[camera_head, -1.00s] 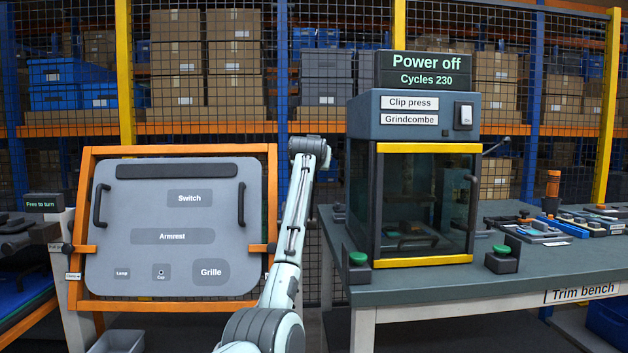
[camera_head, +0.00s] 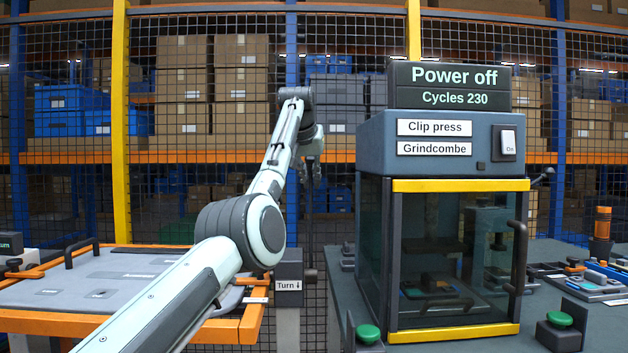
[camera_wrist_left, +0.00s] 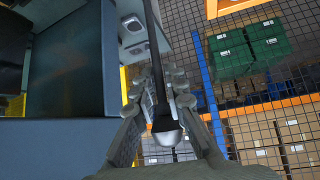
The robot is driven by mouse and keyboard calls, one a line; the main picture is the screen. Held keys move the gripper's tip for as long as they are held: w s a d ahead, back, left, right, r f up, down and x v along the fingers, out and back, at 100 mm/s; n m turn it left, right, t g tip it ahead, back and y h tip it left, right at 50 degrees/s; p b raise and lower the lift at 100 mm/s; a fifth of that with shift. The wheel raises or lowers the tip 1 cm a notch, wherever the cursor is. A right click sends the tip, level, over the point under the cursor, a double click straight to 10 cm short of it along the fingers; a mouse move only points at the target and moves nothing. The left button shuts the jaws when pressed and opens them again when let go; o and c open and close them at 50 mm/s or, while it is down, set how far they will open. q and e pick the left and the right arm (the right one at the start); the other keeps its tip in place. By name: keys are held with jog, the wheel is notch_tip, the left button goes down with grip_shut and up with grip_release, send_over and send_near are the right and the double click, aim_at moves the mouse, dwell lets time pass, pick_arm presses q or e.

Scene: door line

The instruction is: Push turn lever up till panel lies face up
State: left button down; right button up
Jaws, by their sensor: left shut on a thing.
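The grey panel (camera_head: 60,292) in its orange frame (camera_head: 100,328) lies flat or nearly flat at the lower left of the head view, with its labelled face up. My left arm crosses in front and hides part of it. My left gripper (camera_head: 312,168) is raised beyond the post marked Turn (camera_head: 288,270). In the left wrist view, my left gripper (camera_wrist_left: 156,92) is shut on a dark bar with a pale rounded end, the turn lever (camera_wrist_left: 152,65). The lever is not clear in the head view. My right gripper is out of view.
The clip press (camera_head: 440,140), its sign reading Power off, stands on the trim bench just right of the post. Green buttons (camera_head: 368,334) sit on the bench before it. A mesh fence and shelves of boxes (camera_head: 240,90) stand behind.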

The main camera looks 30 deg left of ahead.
pick_arm(q)
jog(key=shift+a+r, duration=0.1)
jog(key=shift+r, duration=0.05)
jog(key=c, duration=2)
grip_release()
jog(key=shift+w, duration=0.1)
jog(key=o, duration=0.4)
jog(key=shift+w+a, duration=0.1)
jog(key=shift+o, duration=0.2)
jog(key=v, duration=1.2)
